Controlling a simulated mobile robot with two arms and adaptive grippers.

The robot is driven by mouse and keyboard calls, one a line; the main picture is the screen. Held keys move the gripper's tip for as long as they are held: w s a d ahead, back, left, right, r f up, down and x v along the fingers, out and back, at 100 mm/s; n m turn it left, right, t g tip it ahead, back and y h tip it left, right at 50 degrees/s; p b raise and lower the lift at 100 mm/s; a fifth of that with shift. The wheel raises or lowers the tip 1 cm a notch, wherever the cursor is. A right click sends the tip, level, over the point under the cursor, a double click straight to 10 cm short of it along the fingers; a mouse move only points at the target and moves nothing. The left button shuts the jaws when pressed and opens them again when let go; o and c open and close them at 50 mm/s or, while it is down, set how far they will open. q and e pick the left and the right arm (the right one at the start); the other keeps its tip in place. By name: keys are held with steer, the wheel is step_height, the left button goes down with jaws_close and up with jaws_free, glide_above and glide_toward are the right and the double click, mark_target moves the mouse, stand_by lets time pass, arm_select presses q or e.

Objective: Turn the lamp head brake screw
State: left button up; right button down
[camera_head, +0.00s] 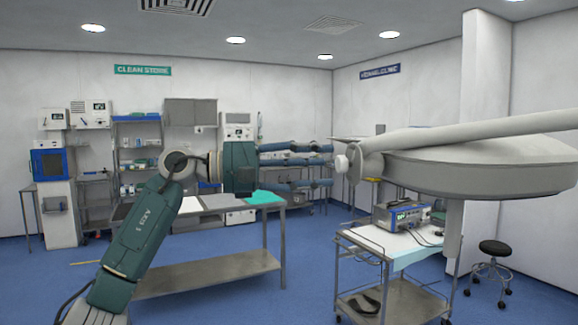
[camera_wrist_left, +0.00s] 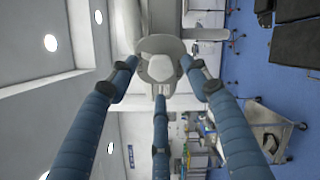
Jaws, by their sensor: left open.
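The lamp head (camera_head: 480,170) is a large pale disc on a thick arm at the right of the head view. Its brake screw (camera_head: 341,163) is a small whitish knob on the lamp's left side. My left gripper (camera_head: 326,165), with three blue fingers, points right at the screw. The fingers are spread open and empty, and their tips end just left of the screw. In the left wrist view the brake screw (camera_wrist_left: 160,68) sits centred among the fingertips, ahead of them. Contact cannot be made out. My right gripper is not in view.
The lamp arm (camera_head: 470,132) runs to the right above the disc. A wheeled cart (camera_head: 385,245) with a blue-grey device (camera_head: 402,215) stands below the lamp. A steel table (camera_head: 210,270) stands below my left arm. A stool (camera_head: 494,250) is at right.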

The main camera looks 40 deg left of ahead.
arm_select(q)
steer(key=v, duration=0.8)
steer(key=shift+s, duration=0.25)
